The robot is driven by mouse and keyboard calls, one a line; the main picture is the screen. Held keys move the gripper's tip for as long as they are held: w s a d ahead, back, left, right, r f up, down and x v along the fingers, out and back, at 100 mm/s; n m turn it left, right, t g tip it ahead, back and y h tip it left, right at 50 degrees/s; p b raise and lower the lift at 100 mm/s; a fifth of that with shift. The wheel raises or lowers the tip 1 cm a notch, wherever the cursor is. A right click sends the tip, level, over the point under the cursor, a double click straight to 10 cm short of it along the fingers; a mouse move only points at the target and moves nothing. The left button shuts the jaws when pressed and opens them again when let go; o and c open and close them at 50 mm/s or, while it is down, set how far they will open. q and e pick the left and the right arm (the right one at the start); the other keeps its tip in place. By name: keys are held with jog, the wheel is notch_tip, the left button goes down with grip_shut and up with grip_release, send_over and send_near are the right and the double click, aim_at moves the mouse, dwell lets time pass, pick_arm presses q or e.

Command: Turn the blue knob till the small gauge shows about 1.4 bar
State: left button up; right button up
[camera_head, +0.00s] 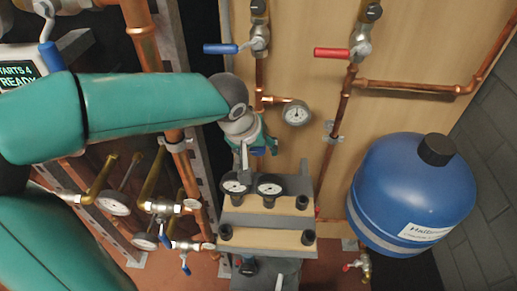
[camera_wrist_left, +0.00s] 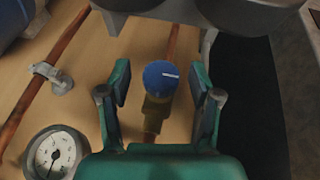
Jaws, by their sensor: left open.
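The blue knob (camera_wrist_left: 160,77) is a round cap with a white mark, on a brass valve body in the left wrist view. My left gripper (camera_wrist_left: 159,88) is open, with one teal finger on each side of the knob and a gap on both sides. In the head view my left gripper (camera_head: 259,143) reaches in from the left to the pipe below the small gauge; the knob (camera_head: 257,151) is mostly hidden there. The small gauge (camera_head: 297,113) has a white dial and also shows in the left wrist view (camera_wrist_left: 54,155). Its figures are too small to read.
A blue tank (camera_head: 412,195) stands at right. Blue (camera_head: 220,49) and red (camera_head: 332,53) lever valves sit above. Copper pipes (camera_head: 335,135) run along the board.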

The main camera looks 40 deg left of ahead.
pick_arm(q)
jog(key=c, duration=1)
jog(key=shift+d, duration=0.25)
jog(key=shift+c, duration=0.7)
jog(key=shift+a, duration=0.2)
